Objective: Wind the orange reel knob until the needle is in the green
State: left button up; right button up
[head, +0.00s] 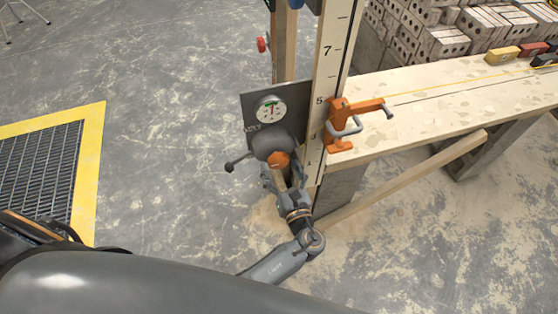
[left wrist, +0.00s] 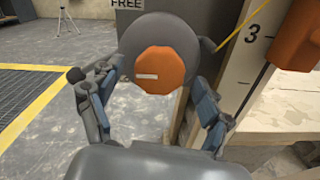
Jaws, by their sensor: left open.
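The orange reel knob (head: 279,159) sits on the front of a grey round reel, below a white dial (head: 269,109) with a green sector on a dark plate (head: 250,98). The needle is too small to read for certain. In the left wrist view the knob (left wrist: 159,71) is an orange octagon with a pale slot, centred ahead. My left gripper (head: 284,176) is at the reel, its fingers open on either side of the knob. In the left wrist view the fingers (left wrist: 149,105) stand apart, with visible gaps to the knob. My right gripper is not in view.
A wooden post with numbers (head: 330,60) stands right of the reel, with an orange clamp (head: 340,128) on it. A plank bench (head: 440,100) runs right, with bricks (head: 440,40) behind. A yellow-edged grate (head: 90,150) lies left.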

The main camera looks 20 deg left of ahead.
pick_arm(q)
jog(key=v, duration=0.5)
jog(key=shift+s, duration=0.1)
dwell(1.1)
jog(key=s+a+f+n+g+h, duration=0.25)
jog(key=s+f, duration=0.25)
jog(key=f, duration=0.4)
jog(key=s+a+f+n+g+h, duration=0.1)
jog(key=s+a+f+n+g, duration=0.2)
jog(key=f, duration=0.7)
jog(key=s+a+f+n+g+h, duration=0.1)
jog(key=s+f+n+g+h, duration=0.2)
jog(key=s+f, duration=0.45)
jog(key=s+a+f+n+g+h, duration=0.1)
jog(key=s+a+f+n+g, duration=0.1)
jog(key=s+f+n, duration=0.4)
jog(key=s+a+f+n+g+h, duration=0.2)
jog(key=s+f+n, duration=0.5)
jog(key=s+n, duration=0.6)
jog(key=shift+s+a+f+n+g, duration=0.2)
jog(key=shift+s+a+n+g, duration=0.15)
jog(key=shift+s+a+g, duration=0.5)
jog(key=shift+a+h, duration=0.15)
jog(key=shift+h, duration=0.1)
